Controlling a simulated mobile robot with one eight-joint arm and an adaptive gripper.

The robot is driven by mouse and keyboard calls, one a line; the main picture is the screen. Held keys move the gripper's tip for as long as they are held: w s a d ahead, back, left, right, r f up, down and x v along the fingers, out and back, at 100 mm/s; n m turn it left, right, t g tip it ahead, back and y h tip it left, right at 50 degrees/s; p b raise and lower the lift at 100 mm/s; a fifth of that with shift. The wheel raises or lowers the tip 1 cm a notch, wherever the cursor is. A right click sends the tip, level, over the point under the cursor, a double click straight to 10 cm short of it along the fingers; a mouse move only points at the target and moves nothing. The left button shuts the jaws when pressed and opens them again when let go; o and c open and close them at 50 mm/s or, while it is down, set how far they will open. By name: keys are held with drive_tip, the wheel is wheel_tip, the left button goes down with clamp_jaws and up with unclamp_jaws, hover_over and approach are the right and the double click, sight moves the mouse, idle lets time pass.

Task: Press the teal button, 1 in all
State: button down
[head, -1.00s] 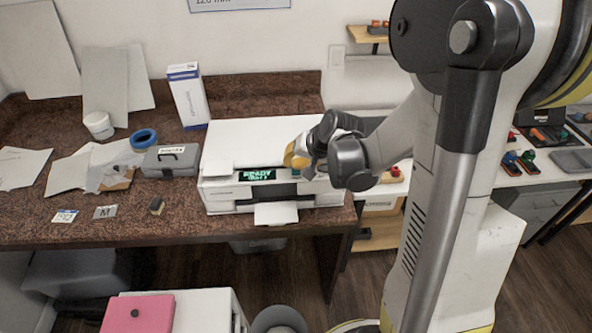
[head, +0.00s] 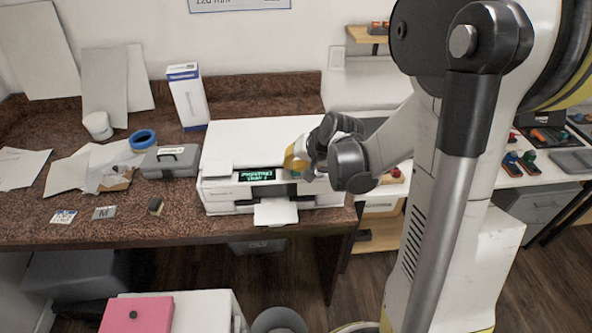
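A white printer (head: 265,135) stands on the brown speckled desk, with a lit display (head: 257,174) of teal text on its front panel. The text is too small to read surely. My gripper (head: 297,165) is at the front panel, just right of the display. Its fingers are small and partly hidden by my wrist, so I cannot tell if they are open or shut. I see no teal button; the panel to the right of the display is partly covered by my gripper.
A white tray (head: 275,212) juts from the printer's front. A grey case (head: 171,160), blue tape roll (head: 143,139), white box (head: 188,97) and loose papers lie left of it. A pink item (head: 137,314) sits on a white cabinet below.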

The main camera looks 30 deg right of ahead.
drive_tip(key=shift+r+p, duration=0.55)
drive_tip(key=shift+r, duration=0.3)
wheel_tip(320, 180, up, 5)
drive_tip(key=p, duration=0.4)
idle(0.6)
drive_tip(key=s+a+n+b, duration=0.2)
drive_tip(key=s+a+b, duration=0.1)
drive_tip(key=s, duration=0.3)
drive_tip(key=s+a+n+h+b, duration=0.1)
drive_tip(key=s+a+n+b, duration=0.1)
drive_tip(key=s+a+b, duration=0.2)
drive_tip(key=s+a+n+b, duration=0.2)
drive_tip(key=s+a+b, duration=0.1)
drive_tip(key=s, duration=0.6)
drive_tip(key=shift+s+a+h+b, duration=0.3)
drive_tip(key=shift+s+h+b, duration=0.05)
drive_tip(key=shift+s+h, duration=0.05)
